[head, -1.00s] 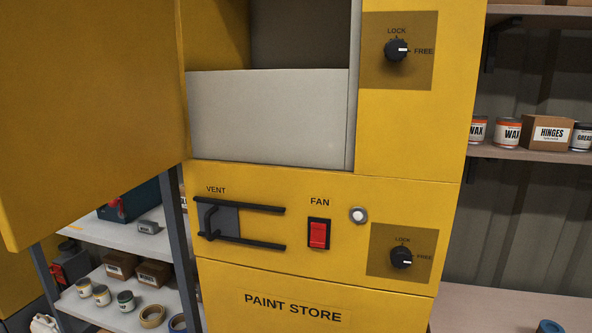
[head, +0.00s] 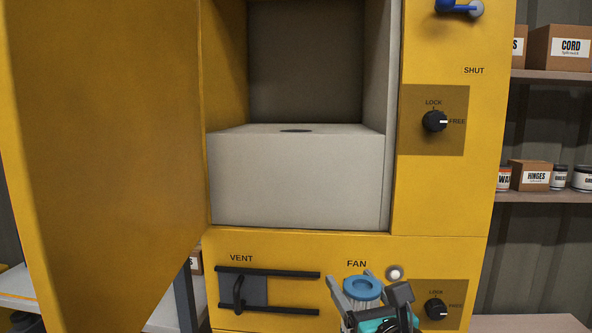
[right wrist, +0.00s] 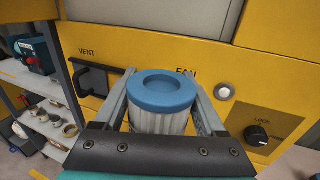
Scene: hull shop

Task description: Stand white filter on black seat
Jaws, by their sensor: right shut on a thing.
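The white filter (right wrist: 160,121) has a blue ring-shaped cap (right wrist: 162,91) and ribbed white sides; it is upright. My right gripper (right wrist: 161,112) is shut on it, one finger at each side, in the right wrist view. In the head view the blue cap (head: 362,287) shows low in front of the yellow cabinet's fan panel, below the open compartment. The black seat (head: 296,131) shows as a thin dark round patch on top of the pale block (head: 296,182) inside the compartment. My left gripper is not in view.
The cabinet door (head: 105,140) hangs open at the left. The compartment's pale right wall (head: 386,120) bounds the opening. A lock knob (head: 435,121) and a blue handle (head: 458,7) are to its right. The vent bars (head: 268,290) stick out below.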

